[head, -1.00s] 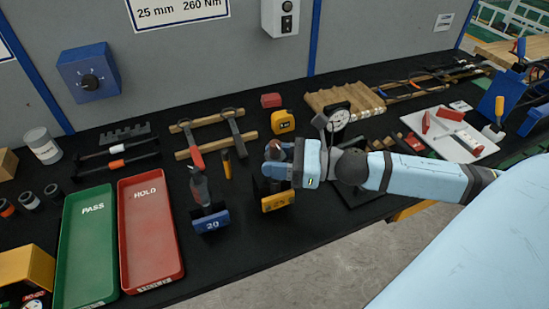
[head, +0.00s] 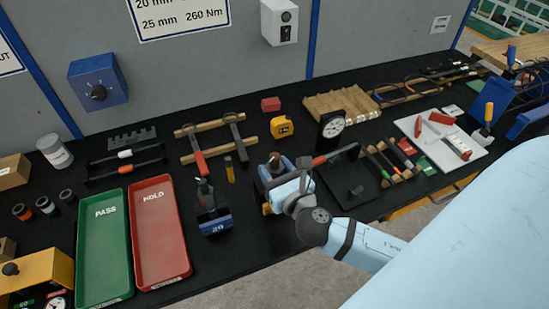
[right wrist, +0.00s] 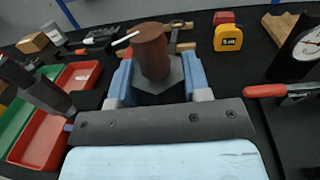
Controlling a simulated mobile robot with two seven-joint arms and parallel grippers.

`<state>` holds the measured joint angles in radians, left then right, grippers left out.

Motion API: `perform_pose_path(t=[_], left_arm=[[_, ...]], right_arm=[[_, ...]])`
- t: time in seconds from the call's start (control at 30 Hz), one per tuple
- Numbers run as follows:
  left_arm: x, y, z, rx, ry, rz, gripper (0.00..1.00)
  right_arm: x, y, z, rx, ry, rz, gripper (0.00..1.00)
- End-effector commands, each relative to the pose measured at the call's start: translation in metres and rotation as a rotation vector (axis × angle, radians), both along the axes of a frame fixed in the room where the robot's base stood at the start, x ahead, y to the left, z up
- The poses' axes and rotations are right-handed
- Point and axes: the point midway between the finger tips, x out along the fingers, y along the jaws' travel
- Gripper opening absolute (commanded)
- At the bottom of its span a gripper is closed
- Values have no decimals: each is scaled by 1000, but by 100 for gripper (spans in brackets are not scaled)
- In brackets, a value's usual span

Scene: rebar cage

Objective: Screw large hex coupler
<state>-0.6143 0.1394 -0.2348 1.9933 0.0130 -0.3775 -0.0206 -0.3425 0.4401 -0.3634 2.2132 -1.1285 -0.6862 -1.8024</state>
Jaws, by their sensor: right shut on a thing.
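My right gripper (head: 280,172) is at the stand near the table's front edge, right of the 20 stand. In the right wrist view its two fingers (right wrist: 157,84) are shut on the sides of a dark hex coupler (right wrist: 160,90). A rust-brown round bar (right wrist: 151,52) stands up out of the coupler, with a white stroke near its top. In the head view the brown top (head: 275,159) shows just above the fingers; the coupler and most of its stand are hidden. My left gripper is not in view.
The blue 20 stand (head: 215,222) holds a dark upright piece to the left. Beyond it are the red HOLD tray (head: 160,235) and green PASS tray (head: 103,250). A dial gauge (head: 332,128) and a red-handled tool (head: 335,155) are close on the right. A yellow tape measure (head: 281,126) lies behind.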

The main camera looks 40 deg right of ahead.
Motion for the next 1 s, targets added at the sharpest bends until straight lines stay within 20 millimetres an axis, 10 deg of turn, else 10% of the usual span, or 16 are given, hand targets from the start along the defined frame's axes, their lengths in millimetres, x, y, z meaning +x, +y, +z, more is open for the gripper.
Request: perform_pose_path(t=[1.0], left_arm=[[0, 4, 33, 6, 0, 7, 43]], right_arm=[[0, -1, 0, 1, -1, -552, 20]])
